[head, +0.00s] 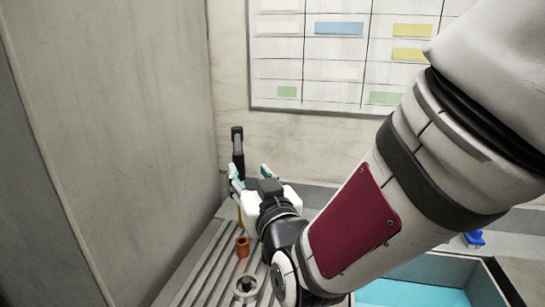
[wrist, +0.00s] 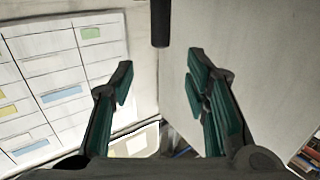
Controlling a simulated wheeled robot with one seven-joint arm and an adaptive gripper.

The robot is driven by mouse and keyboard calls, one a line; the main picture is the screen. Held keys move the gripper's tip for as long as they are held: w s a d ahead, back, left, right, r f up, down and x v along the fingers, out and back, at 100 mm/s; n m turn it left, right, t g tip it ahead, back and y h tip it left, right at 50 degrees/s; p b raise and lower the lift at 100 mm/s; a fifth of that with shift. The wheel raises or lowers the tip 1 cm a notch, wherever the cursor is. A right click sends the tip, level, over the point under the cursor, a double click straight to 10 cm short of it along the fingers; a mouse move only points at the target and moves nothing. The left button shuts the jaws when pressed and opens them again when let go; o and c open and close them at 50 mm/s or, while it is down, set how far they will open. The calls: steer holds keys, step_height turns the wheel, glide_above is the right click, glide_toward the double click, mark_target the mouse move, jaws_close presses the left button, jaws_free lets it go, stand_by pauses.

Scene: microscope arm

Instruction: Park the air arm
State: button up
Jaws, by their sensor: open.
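A dark upright piece (head: 237,142), which looks like part of the air arm, stands near the back wall at the corner. In the wrist view a dark cylinder (wrist: 160,22) hangs in from the top edge, between and beyond the fingertips; it looks like the same piece. My gripper (head: 252,173) is in front of and beside it in the head view, with teal finger pads apart. In the wrist view my gripper (wrist: 159,72) is open with nothing between its fingers. The lower part of the dark piece is hidden behind my gripper.
A grooved grey bench (head: 192,272) holds an orange cylinder (head: 242,247) and a metal ring-shaped part (head: 245,288). A tall grey panel (head: 110,130) closes the left side. A teal-lined bin (head: 410,293) and a blue object (head: 474,238) are at right. A chart (head: 337,70) hangs behind.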

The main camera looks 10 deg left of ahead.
mark_target(239, 156)
steer(key=p+x, duration=0.1)
steer(key=x, duration=1)
steer(key=shift+w, duration=0.1)
steer(key=shift+a, duration=0.1)
jaws_close()
